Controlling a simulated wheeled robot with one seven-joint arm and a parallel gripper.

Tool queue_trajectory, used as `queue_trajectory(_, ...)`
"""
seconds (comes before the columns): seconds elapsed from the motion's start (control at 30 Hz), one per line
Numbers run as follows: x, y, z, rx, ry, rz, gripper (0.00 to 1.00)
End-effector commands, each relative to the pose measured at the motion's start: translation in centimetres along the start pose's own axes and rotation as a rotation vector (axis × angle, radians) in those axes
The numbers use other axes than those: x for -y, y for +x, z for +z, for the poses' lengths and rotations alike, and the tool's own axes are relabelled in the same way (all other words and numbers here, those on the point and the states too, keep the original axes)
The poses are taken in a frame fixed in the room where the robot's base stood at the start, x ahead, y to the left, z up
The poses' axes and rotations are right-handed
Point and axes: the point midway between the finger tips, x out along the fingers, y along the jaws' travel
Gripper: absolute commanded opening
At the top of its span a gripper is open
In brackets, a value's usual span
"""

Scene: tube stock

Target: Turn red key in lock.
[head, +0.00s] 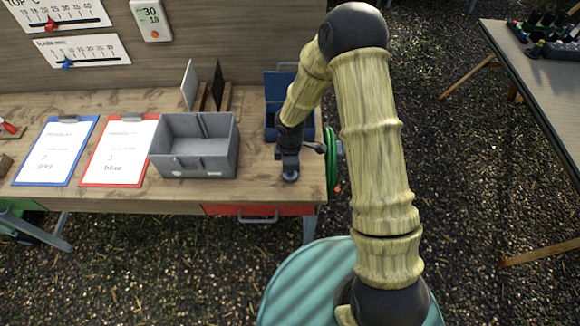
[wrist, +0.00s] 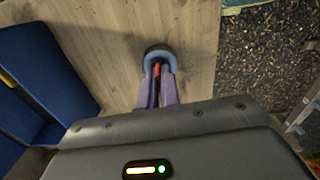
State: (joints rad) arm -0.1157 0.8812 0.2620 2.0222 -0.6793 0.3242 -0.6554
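My gripper (head: 289,174) points down at the right end of the wooden workbench (head: 255,185). In the wrist view its two purple fingers (wrist: 158,78) are close together, with the red key (wrist: 157,69) pinched between their tips. A round blue-grey lock collar (wrist: 158,52) on the bench top surrounds the fingertips and key. The fingers hide most of the key, so its angle and depth in the lock cannot be told. In the head view my gripper hides the key and lock.
A blue bin (head: 277,84) stands behind my gripper; it also shows in the wrist view (wrist: 38,65). A grey open box (head: 195,165) stands to the left, beside red (head: 85,182) and blue (head: 18,181) clipboards. A green reel (head: 333,160) hangs at the bench's right edge.

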Motion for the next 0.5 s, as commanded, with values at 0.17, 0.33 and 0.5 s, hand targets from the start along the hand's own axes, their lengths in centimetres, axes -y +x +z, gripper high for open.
queue_trajectory(0.17,0.00,0.00,-0.01,0.000,0.064,0.000,0.00)
queue_trajectory(0.33,0.00,-0.03,-0.01,0.000,0.063,0.000,0.00)
queue_trajectory(0.5,0.00,-0.03,-0.01,0.000,0.062,0.000,0.30)
